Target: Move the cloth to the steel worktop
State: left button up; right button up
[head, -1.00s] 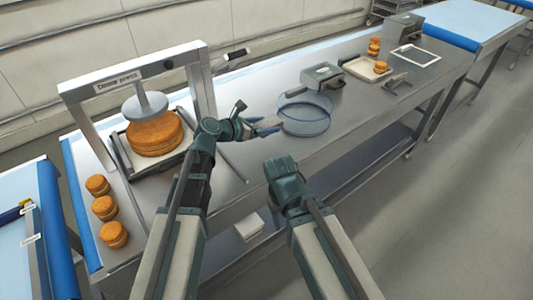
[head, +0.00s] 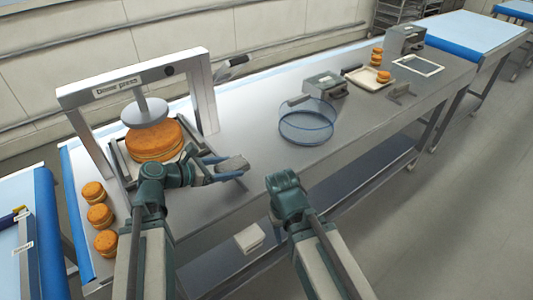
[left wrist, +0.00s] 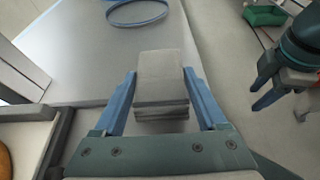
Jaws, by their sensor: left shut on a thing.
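The cloth (head: 232,165) is a folded grey pad. My left gripper (head: 222,170) is shut on it and holds it out over the steel worktop (head: 232,128), to the right of the press. In the left wrist view the cloth (left wrist: 160,78) sits between the two blue fingers, its layered edge towards me. I cannot tell whether its underside touches the steel. My right gripper (head: 287,190) hangs near the worktop's front edge with nothing visible in it. Its fingers are unclear in the head view; part of it shows in the left wrist view (left wrist: 268,85).
The press frame (head: 208,95) stands over a large orange round (head: 155,138). Several small rounds (head: 100,215) line the left end. A blue-rimmed sieve (head: 306,125), a grey box (head: 326,84) and a tray (head: 370,78) stand farther right. A white block (head: 249,238) lies below.

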pick_arm(q)
jog(key=b, duration=0.2)
send_over(264, 156)
jog(key=shift+s+a+f, duration=0.15)
jog(key=shift+f, duration=0.25)
jog(key=shift+s+a+f, duration=0.15)
jog(key=shift+f, duration=0.2)
jog(key=f+b, duration=0.3)
jog(key=shift+w+d+f, duration=0.2)
jog(key=shift+d+f, duration=0.05)
jog(key=shift+f, duration=0.05)
jog(key=shift+f, duration=0.15)
jog(key=o, duration=1.3)
